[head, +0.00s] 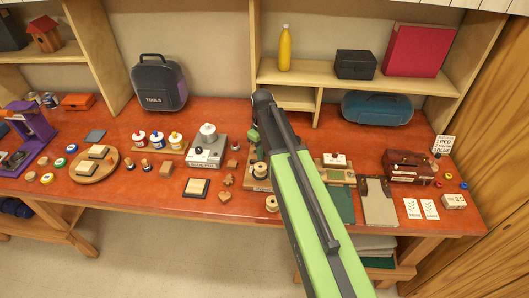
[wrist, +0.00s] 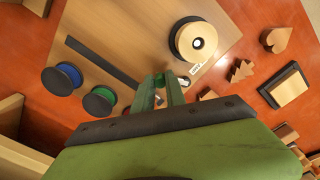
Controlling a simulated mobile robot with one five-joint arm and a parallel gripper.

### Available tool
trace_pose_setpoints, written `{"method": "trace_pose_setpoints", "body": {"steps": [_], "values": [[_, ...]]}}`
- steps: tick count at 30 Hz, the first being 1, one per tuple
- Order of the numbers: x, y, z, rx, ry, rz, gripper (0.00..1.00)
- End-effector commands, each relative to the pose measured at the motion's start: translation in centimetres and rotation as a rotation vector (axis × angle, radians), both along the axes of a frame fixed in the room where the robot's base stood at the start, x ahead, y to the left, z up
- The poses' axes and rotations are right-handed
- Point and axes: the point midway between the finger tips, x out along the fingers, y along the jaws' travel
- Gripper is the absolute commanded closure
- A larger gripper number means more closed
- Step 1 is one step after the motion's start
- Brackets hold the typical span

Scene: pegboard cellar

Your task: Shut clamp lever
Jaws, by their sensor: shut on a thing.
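My gripper (wrist: 167,86) is low over a tan wooden board (wrist: 130,30) in the wrist view. Its two green fingers are close together on a small part that they mostly hide; I cannot make out whether it is the clamp lever. A small label (wrist: 195,68) and a bit of pale metal (wrist: 184,82) show just beyond the fingertips. A flat dark bar (wrist: 102,61) lies on the board to the left. In the head view my gripper (head: 252,136) is behind my green arm, which hides much of that spot.
A pale spool (wrist: 196,41) is just past the fingers; a blue spool (wrist: 62,78) and a green spool (wrist: 98,102) are to the left. A grey device with a round white top (head: 207,148) stands left of my arm. A tool bag (head: 159,84) is farther back.

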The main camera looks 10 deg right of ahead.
Motion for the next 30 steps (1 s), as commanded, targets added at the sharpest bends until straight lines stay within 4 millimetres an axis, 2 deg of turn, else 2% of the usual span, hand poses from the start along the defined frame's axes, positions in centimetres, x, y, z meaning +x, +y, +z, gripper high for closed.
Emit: {"method": "trace_pose_setpoints", "body": {"steps": [1, 2, 4, 11, 30], "values": [[0.0, 0.1, 0.0, 0.002, 0.0, 0.001, 1.0], [0.0, -1.2, 0.0, 0.002, 0.0, -0.005, 1.0], [0.0, -0.4, 0.0, 0.001, 0.001, -0.001, 1.0], [-0.3, 0.1, 0.0, -0.001, 0.001, -0.049, 1.0], [-2.2, 0.5, 0.0, 0.002, 0.0, -0.485, 1.0]]}}
